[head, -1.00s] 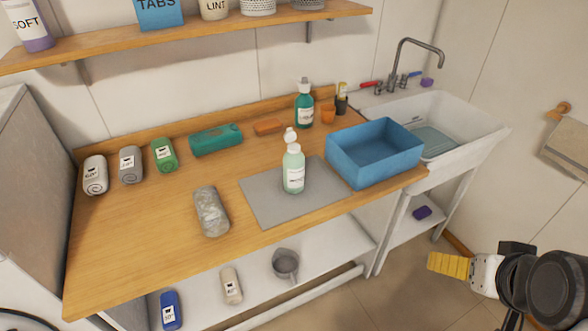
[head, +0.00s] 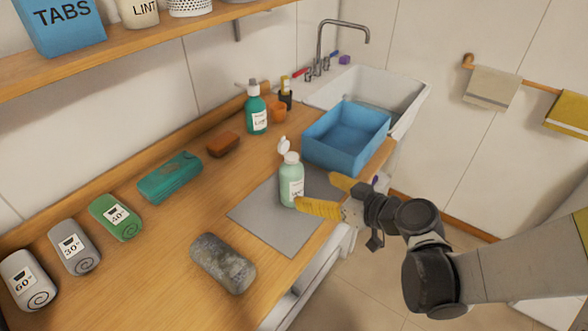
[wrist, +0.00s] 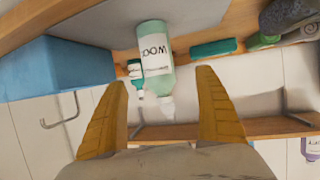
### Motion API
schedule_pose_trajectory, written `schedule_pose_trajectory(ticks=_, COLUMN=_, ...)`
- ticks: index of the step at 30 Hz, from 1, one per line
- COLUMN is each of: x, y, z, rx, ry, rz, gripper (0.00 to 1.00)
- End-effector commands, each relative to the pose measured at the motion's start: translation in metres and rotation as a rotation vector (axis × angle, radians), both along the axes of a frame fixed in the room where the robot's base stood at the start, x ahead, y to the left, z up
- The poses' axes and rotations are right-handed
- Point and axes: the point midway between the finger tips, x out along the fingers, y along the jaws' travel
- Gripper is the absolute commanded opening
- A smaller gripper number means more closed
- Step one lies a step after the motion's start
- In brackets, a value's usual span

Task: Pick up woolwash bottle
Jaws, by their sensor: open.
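The woolwash bottle (head: 291,185) is pale green with a white label and an open white flip cap. It stands upright on the grey mat (head: 270,228) near the counter's front edge. In the wrist view the bottle (wrist: 156,60) appears upside down, its label partly reading "WOO", beyond and between my fingertips. My gripper (head: 331,195) has yellow fingers, open and empty. It is just right of the bottle, with one fingertip close to its lower side. I cannot tell whether they touch.
A blue bin (head: 345,140) stands just behind and right of the bottle. A grey roll (head: 222,262) lies left of the mat. Several rolled cloths line the counter's left.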

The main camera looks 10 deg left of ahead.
Motion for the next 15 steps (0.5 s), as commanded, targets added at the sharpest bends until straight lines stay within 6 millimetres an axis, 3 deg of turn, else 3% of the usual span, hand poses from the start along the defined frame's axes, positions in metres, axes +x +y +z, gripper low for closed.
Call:
schedule_pose_trajectory(ticks=9, x=0.024, y=0.037, z=-0.020, rx=-0.001, ry=0.001, rz=0.001, gripper=0.82)
schedule_pose_trajectory(ticks=15, x=0.034, y=0.050, z=-0.024, rx=0.000, ry=0.002, rz=0.001, gripper=0.82)
